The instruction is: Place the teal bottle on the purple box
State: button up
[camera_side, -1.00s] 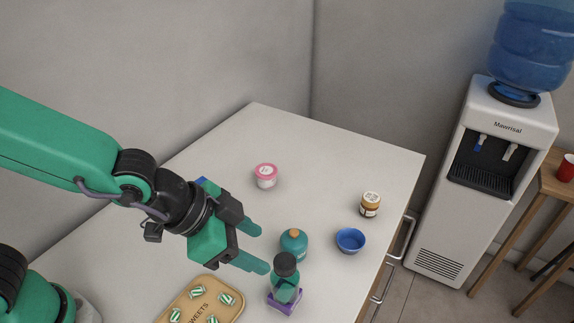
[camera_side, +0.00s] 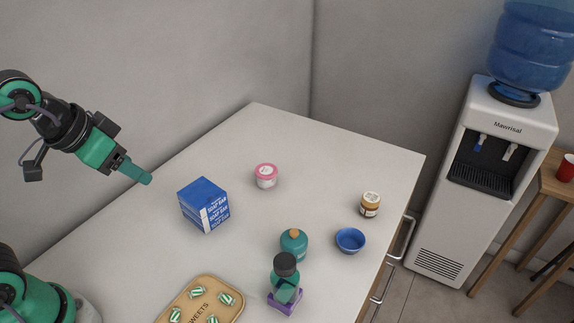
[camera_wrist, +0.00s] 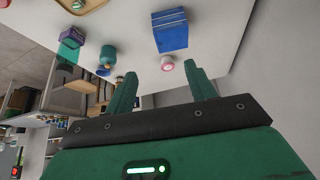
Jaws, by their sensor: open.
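A translucent teal bottle (camera_side: 285,288) with a dark cap stands upright on the small purple box (camera_side: 283,303) near the counter's front right. Both also show in the wrist view, the bottle (camera_wrist: 67,53) against the purple box (camera_wrist: 75,33). My gripper (camera_side: 146,178) is raised at the left, well away from them, open and empty. In the wrist view its two fingers (camera_wrist: 160,70) are spread with nothing held between them.
A rounded teal jar with an orange stopper (camera_side: 294,245) stands just behind the bottle. A blue bowl (camera_side: 351,241), a brown jar (camera_side: 370,204), a pink-lidded jar (camera_side: 266,177), blue soap boxes (camera_side: 203,206) and a sweets tray (camera_side: 221,314) are spread around. The counter's middle is clear.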

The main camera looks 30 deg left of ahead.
jog(key=shift+n+y, duration=0.4)
jog(key=shift+n, duration=0.4)
jog(key=s+a, duration=0.3)
jog(key=shift+a+r, duration=0.3)
jog(key=shift+a, duration=0.05)
